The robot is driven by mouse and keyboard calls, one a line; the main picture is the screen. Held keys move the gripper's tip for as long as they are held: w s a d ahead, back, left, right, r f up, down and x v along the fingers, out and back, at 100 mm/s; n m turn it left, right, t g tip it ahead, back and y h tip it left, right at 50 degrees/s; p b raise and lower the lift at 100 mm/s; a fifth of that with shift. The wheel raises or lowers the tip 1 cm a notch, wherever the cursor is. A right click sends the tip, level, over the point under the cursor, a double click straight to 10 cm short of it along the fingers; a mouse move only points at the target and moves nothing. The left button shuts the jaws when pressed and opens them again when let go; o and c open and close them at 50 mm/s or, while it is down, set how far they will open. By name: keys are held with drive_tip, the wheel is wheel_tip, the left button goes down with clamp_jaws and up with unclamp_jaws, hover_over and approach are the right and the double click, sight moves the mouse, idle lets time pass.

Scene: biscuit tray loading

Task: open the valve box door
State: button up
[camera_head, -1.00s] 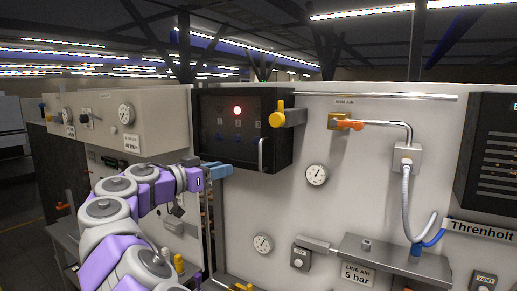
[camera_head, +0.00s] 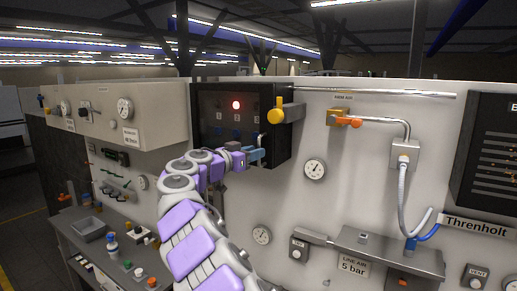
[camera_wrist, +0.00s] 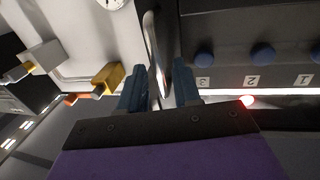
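The valve box (camera_head: 218,150) is a black box on the panel with a lit red lamp (camera_head: 236,105) on its front; its door looks shut. The silver bar handle (camera_wrist: 152,40) runs between the two blue fingers of my gripper (camera_wrist: 160,90) in the wrist view. The fingers stand apart with the handle in the gap; firm contact on both sides does not show. In the head view my gripper (camera_head: 258,154) is at the lower right of the box front and hides most of the handle. The numbered row with blue knobs (camera_wrist: 262,53) is beside the fingers.
Right of the box are a yellow fitting with an orange lever (camera_head: 352,122) and a round gauge (camera_head: 315,169). A beige cabinet (camera_head: 150,115) stands to the left.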

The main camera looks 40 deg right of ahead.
sight(259, 163)
drive_tip(key=shift+w+d, duration=0.15)
drive_tip(key=shift+d, duration=0.6)
drive_tip(key=shift+w+d, duration=0.1)
drive_tip(key=shift+d, duration=0.65)
drive_tip(key=shift+a, duration=0.1)
clamp_jaws()
